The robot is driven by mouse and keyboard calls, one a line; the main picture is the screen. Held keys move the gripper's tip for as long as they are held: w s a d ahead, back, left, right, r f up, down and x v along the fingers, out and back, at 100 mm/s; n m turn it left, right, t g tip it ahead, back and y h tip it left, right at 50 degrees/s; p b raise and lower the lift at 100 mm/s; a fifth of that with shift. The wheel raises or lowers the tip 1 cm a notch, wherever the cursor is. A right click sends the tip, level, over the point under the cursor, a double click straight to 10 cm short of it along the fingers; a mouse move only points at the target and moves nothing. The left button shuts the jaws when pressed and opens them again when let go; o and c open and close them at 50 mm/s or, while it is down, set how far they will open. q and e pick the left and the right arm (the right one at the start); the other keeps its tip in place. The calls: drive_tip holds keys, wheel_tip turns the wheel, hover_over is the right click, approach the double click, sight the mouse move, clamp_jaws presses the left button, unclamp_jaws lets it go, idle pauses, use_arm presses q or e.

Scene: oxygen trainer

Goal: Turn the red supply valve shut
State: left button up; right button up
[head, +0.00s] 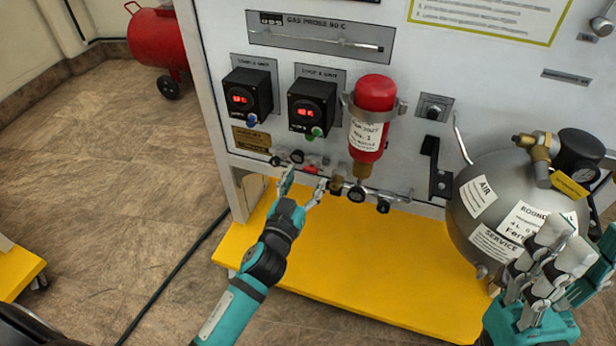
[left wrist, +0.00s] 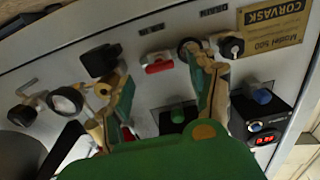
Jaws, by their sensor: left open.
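The red supply valve handle (head: 310,169) sits low on the white panel, in a row of small valves and knobs. In the left wrist view the red handle (left wrist: 158,67) lies roughly level across its mount. My left gripper (head: 304,183) is open, its two fingers spread toward the handle. In the left wrist view the open left gripper (left wrist: 161,72) shows one finger on each side of the handle, with visible gaps. I cannot tell the exact depth between fingertips and handle. My right gripper (head: 545,262) is at the lower right, before the grey tank; its opening is unclear.
A black-handled valve (left wrist: 101,61) and a dark knob (left wrist: 231,46) flank the red handle. A red cylinder (head: 373,115) hangs above to the right. A yellow base (head: 380,265) juts out below. A grey air tank (head: 475,225) stands at the right.

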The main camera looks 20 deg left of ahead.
sight(311, 170)
use_arm(q)
drive_tip(key=shift+w+d, duration=0.1)
drive_tip(key=shift+w, duration=1.2)
drive_tip(key=c, duration=1.2)
drive_tip(key=shift+o, duration=0.2)
